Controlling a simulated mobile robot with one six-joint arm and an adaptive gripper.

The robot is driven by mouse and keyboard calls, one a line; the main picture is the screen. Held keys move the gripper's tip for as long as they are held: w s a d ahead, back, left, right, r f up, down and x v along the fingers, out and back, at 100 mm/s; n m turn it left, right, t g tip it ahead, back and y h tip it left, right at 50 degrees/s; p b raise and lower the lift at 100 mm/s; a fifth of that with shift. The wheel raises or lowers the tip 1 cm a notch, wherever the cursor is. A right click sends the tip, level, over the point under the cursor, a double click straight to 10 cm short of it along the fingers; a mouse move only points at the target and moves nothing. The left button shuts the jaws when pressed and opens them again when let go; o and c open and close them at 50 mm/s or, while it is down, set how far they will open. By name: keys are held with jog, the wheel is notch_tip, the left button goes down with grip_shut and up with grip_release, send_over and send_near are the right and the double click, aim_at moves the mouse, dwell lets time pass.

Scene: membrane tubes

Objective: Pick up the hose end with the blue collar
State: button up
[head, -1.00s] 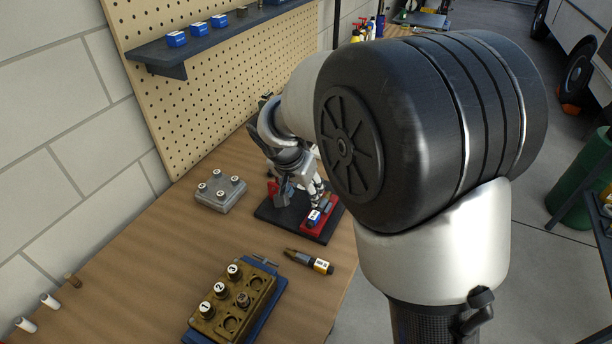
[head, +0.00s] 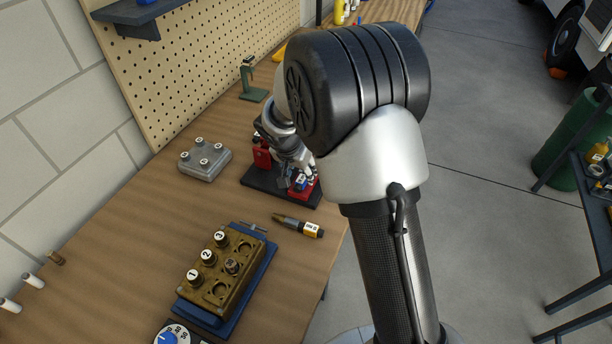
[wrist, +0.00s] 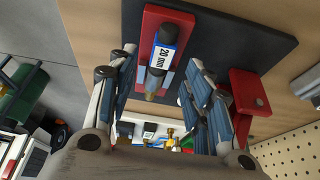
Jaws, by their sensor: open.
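The hose end with the blue collar (wrist: 165,50) lies in a red cradle (wrist: 181,21) in the wrist view. The collar carries a white "20 mm" label, and a brassy tip points towards my palm. In the head view its blue collar (head: 301,182) shows only as a small patch beside my fingers. My gripper (wrist: 163,58) is open, with one finger on each side of the hose end in the picture. No contact shows, and the remaining depth is hard to judge. It also shows in the head view (head: 300,175), partly hidden by my arm.
The cradle stands on a dark base plate (head: 262,184) with a second red block (wrist: 250,91). A brass block with numbered caps (head: 213,290), a yellow-labelled tool (head: 298,225) and a grey block (head: 205,167) stand nearby. A pegboard (head: 185,60) closes the back.

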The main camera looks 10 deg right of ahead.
aim_at(303, 176)
jog(key=x, duration=0.3)
jog(key=shift+w+f+b, duration=0.2)
jog(key=shift+f+b, duration=0.05)
jog(key=shift+b, duration=0.15)
jog(key=shift+r, duration=0.1)
jog(key=shift+c, duration=0.5)
grip_shut()
